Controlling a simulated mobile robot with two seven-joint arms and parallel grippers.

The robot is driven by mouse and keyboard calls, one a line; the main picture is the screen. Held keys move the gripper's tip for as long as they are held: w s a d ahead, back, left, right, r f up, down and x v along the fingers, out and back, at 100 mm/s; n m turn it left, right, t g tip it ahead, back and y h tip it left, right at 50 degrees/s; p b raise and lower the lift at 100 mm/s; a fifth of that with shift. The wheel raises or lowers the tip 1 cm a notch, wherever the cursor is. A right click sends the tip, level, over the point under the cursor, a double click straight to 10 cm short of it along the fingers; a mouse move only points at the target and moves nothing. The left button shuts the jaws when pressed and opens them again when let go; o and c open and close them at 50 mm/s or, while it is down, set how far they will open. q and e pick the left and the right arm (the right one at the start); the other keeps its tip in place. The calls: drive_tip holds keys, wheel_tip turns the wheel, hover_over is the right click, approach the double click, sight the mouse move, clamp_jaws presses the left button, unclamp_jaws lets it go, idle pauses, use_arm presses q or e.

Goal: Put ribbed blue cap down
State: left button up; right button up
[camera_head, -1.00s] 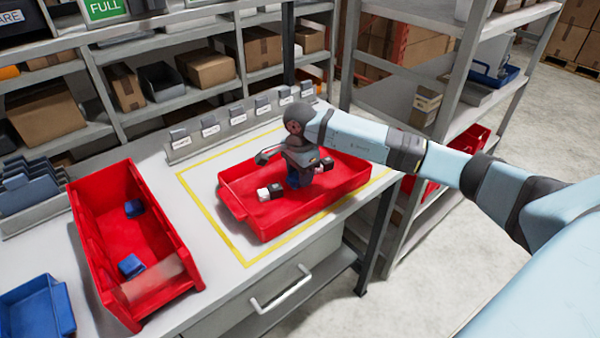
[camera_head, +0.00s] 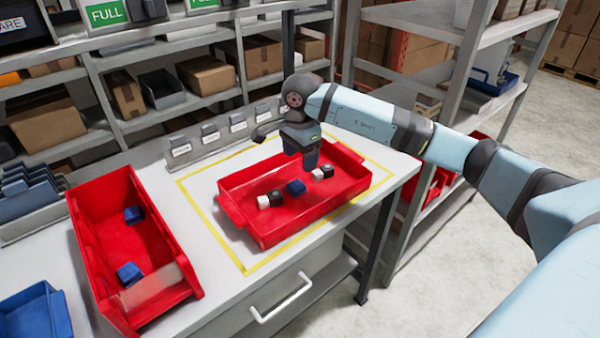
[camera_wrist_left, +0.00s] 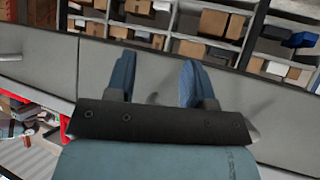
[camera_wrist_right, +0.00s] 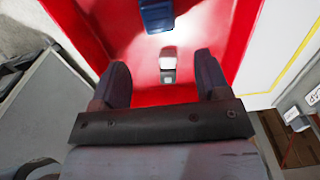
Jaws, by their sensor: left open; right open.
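The ribbed blue cap (camera_head: 296,187) lies in the middle of the red tray (camera_head: 262,239), between white-and-black pieces (camera_head: 270,199) on its left and others (camera_head: 322,172) on its right. It also shows in the right wrist view as a blue block (camera_wrist_right: 156,15) at the top edge, beyond the fingertips. My right gripper (camera_head: 310,166) is open and empty above the tray, just above and right of the cap; it also shows in the right wrist view (camera_wrist_right: 161,70). My left gripper (camera_wrist_left: 157,75) is open and empty in the left wrist view, with no cap near it.
A deep red bin (camera_head: 83,225) with two blue caps (camera_head: 130,274) stands left of the tray. A blue bin (camera_head: 38,318) is at the lower left. A row of labelled holders (camera_head: 209,137) lines the table's back. Yellow tape (camera_head: 200,207) surrounds the tray on the white table.

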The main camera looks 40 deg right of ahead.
drive_tip(key=shift+r, duration=1.95)
